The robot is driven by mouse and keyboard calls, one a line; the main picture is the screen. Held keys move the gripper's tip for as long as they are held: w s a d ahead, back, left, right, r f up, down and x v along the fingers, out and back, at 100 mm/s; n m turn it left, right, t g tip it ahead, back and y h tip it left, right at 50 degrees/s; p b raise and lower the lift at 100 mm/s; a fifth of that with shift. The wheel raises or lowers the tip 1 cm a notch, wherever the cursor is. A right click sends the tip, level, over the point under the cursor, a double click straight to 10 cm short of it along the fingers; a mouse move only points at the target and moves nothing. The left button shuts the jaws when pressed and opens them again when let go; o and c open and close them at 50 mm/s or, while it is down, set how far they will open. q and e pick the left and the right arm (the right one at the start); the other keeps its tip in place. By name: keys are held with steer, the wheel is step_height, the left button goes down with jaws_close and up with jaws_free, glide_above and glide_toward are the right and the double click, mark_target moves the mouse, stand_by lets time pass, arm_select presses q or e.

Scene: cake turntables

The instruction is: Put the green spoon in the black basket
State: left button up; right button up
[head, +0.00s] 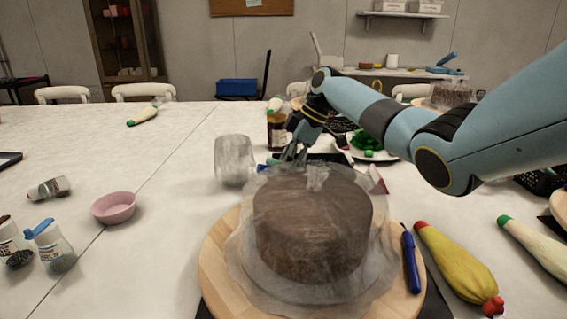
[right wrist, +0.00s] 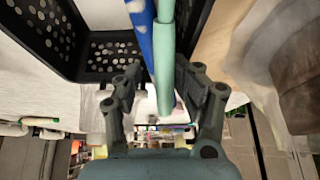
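In the right wrist view, the pale green handle (right wrist: 165,70), likely the green spoon, lies between the fingers of my right gripper (right wrist: 158,82). The fingers stand apart, and I see no clear grip on the handle. A blue and white handle lies right beside it. The black basket (right wrist: 110,50), with round holes, is at the upper left of that view. In the head view my right gripper (head: 294,152) reaches down behind the cake, where a dark edge of the basket (head: 335,157) shows. The spoon is mostly hidden there. My left gripper is not in view.
A chocolate cake (head: 312,225) under clear wrap sits on a wooden turntable (head: 222,262) close in front. A clear tumbler (head: 234,160) and a dark jar (head: 277,130) stand near the gripper. A pink bowl (head: 114,208) is on the left. The left back table is mostly free.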

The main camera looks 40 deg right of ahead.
steer(key=shift+d+r, duration=0.15)
steer(key=shift+r, duration=0.2)
steer(key=v, duration=1.1)
steer(key=shift+s, duration=0.2)
steer(key=shift+d+r, duration=0.1)
steer(key=shift+r, duration=0.05)
